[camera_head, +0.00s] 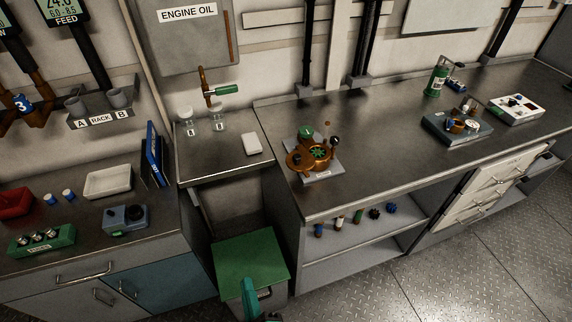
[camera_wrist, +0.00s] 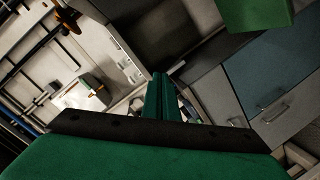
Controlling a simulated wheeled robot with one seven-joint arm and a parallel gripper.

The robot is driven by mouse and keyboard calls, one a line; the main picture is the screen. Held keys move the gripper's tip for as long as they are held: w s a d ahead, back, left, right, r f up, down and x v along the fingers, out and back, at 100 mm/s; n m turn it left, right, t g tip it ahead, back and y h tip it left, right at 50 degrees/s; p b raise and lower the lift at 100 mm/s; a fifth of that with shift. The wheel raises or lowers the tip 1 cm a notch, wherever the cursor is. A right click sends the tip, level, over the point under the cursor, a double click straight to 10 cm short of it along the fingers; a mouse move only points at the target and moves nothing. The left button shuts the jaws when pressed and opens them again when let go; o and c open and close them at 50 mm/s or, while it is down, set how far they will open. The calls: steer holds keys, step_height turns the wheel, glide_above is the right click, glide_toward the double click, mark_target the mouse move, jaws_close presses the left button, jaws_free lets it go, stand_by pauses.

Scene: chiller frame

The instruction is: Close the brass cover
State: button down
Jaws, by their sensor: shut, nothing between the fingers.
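A brass pump-like device (camera_head: 312,157) sits on a light base plate on the steel counter. Its round brass body shows a green star-shaped wheel inside, so the inside is uncovered. A round green-faced piece (camera_head: 306,132) stands at its back edge; I cannot tell for sure that it is the brass cover. My gripper (camera_head: 249,288) is low at the bottom of the head view, in front of the green-topped bin, well apart from the device. In the wrist view its green fingers (camera_wrist: 160,94) are together and hold nothing. The device is not clearly visible there.
The green-topped bin (camera_head: 250,262) stands below the counter gap. A grey fixture (camera_head: 457,127) with brass parts stands to the right. Counter (camera_head: 385,135) between them is clear. A shelf below holds several small parts.

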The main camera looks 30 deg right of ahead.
mark_target(299, 155)
steer(key=w+d+r+n+g+h, duration=0.1)
steer(key=w+d+r+n+h, duration=0.1)
steer(key=w+d+r+h, duration=1)
steer(key=w+d+r+y, duration=0.3)
steer(key=w+d, duration=0.7)
steer(key=w, duration=0.1)
steer(key=shift+w, duration=0.1)
